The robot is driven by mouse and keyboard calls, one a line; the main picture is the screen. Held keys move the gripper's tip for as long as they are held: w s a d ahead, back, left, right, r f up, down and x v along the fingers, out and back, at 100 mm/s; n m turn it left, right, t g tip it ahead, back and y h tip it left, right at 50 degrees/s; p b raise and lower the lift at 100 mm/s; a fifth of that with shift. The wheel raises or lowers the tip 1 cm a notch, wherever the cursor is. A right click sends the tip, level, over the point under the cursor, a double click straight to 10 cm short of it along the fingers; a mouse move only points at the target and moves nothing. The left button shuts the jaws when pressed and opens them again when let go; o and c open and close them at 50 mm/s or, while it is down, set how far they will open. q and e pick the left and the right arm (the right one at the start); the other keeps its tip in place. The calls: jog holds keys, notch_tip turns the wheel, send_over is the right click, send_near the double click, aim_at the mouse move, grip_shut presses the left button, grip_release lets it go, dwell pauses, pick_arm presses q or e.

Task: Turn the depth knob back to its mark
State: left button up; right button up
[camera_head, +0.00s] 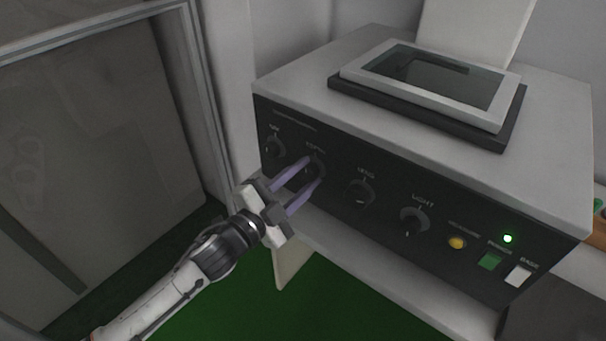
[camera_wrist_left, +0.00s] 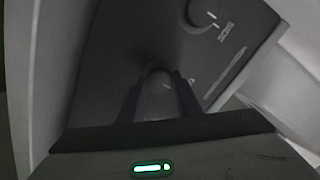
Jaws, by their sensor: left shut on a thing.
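The depth knob (camera_head: 317,167) is the second dark round knob from the left on the machine's black front panel; its label is blurred. My left gripper (camera_head: 313,172) reaches it from the lower left, with one purple finger on each side of it. In the left wrist view the knob (camera_wrist_left: 159,80) shows as a grey rounded shape between the two fingertips of my left gripper (camera_wrist_left: 158,92), which is shut on it. The fingers hide much of the knob, and I cannot read its pointer or mark. My right gripper is not in view.
The panel also holds a knob at far left (camera_head: 274,147), a third knob (camera_head: 360,191), the light knob (camera_head: 414,221), a yellow button (camera_head: 457,242), a lit green lamp (camera_head: 507,238), a green switch (camera_head: 490,261) and a white switch (camera_head: 518,275). A framed screen (camera_head: 432,78) lies on top.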

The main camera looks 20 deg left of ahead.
pick_arm(q)
jog(key=shift+m, duration=0.3)
dwell(0.4)
jog(key=o, duration=1.1)
jog(key=shift+c, duration=0.2)
jog(key=b+v, duration=0.1)
jog(key=v, duration=0.9)
jog(key=shift+s, duration=0.15)
jog(key=shift+r, duration=0.1)
